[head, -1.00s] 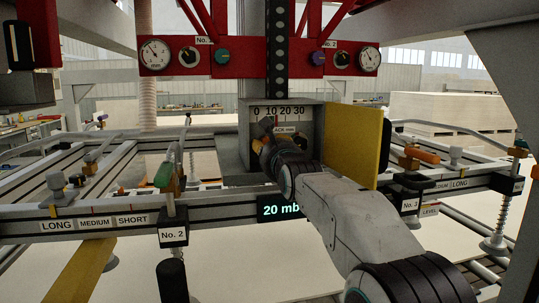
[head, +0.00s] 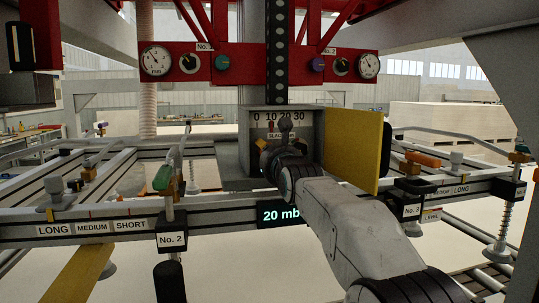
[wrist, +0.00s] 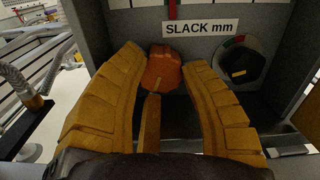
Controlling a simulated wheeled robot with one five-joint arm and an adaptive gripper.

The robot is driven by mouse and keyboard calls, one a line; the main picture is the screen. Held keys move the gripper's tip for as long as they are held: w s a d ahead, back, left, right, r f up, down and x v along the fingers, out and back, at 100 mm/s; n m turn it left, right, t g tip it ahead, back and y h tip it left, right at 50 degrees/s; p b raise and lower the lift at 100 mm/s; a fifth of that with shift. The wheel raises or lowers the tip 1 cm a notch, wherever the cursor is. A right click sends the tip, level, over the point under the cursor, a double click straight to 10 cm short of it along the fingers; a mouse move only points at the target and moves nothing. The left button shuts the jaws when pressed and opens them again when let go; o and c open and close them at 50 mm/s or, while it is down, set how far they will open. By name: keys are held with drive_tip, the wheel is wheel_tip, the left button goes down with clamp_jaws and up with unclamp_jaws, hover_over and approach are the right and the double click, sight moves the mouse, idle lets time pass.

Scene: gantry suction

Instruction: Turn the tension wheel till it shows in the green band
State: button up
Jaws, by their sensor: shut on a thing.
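The tension wheel, an orange knob (wrist: 162,72) with a yellow mark, sits under the SLACK mm label (wrist: 201,27) in the wrist view. My gripper (wrist: 160,80) is shut on it, with yellow fingers on both sides and a third below. In the head view my gripper (head: 274,152) reaches into the open grey box (head: 316,128) and hides the wheel. The slack scale (head: 278,116) reads 0 to 30. In the wrist view only its lower edge shows, with a red and green strip (wrist: 172,10); I cannot tell the reading.
A black knob (wrist: 240,66) with a red and green arc is close right of my fingers. The yellow door (head: 361,150) stands open right of the box. A display (head: 281,213) reads 20 mb, partly hidden by my arm. Rails and suction cups lie on both sides.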

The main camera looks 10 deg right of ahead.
drive_tip(key=shift+r, duration=0.3)
drive_tip(key=o, duration=0.7)
drive_tip(key=shift+o, duration=1.3)
drive_tip(key=shift+w+f, duration=0.1)
drive_tip(key=shift+f, duration=0.1)
